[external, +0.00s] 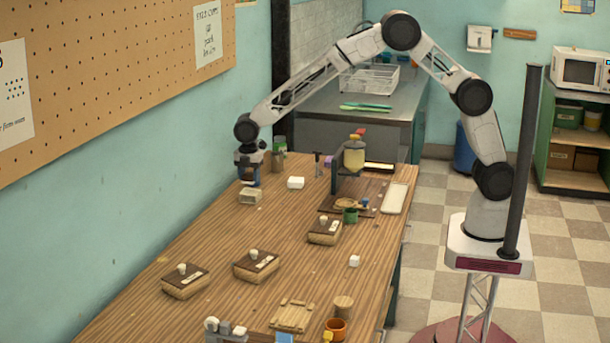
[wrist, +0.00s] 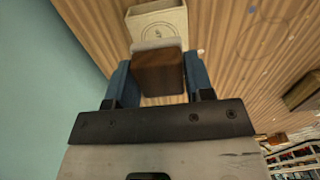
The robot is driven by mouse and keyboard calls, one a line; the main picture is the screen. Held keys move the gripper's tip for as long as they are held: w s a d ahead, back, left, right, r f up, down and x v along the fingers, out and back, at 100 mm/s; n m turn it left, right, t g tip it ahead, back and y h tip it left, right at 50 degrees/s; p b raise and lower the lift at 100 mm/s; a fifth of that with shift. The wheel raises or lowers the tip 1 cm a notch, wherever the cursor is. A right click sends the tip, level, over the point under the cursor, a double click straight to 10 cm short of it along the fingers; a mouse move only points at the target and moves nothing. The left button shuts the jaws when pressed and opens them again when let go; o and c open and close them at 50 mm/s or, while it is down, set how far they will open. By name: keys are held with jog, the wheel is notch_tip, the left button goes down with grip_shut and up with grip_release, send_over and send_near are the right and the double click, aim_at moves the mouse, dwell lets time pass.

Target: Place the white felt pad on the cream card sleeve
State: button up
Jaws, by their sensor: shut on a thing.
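My gripper (wrist: 158,82) is shut on a brown wood-grained block (wrist: 159,72), held between its blue fingers. A pale rounded edge (wrist: 156,45) shows along the block's far side; I cannot tell whether this is the white felt pad. In the external view my gripper (external: 248,178) is low over the far left of the table. The cream card sleeve (external: 251,196), box-like, stands just in front of it. In the wrist view the sleeve (wrist: 158,27) shows a round emblem, just beyond the block. Whether block and sleeve touch is unclear.
Several brown-topped blocks with pale knobs (external: 256,265) lie nearer the camera.

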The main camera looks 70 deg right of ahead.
aim_at(250, 192)
jog(key=shift+f, duration=1.75)
jog(key=shift+f, duration=0.1)
jog(key=o, duration=0.9)
jog(key=shift+o, duration=0.2)
notch_tip(250, 192, up, 12)
jog(key=shift+r, duration=0.1)
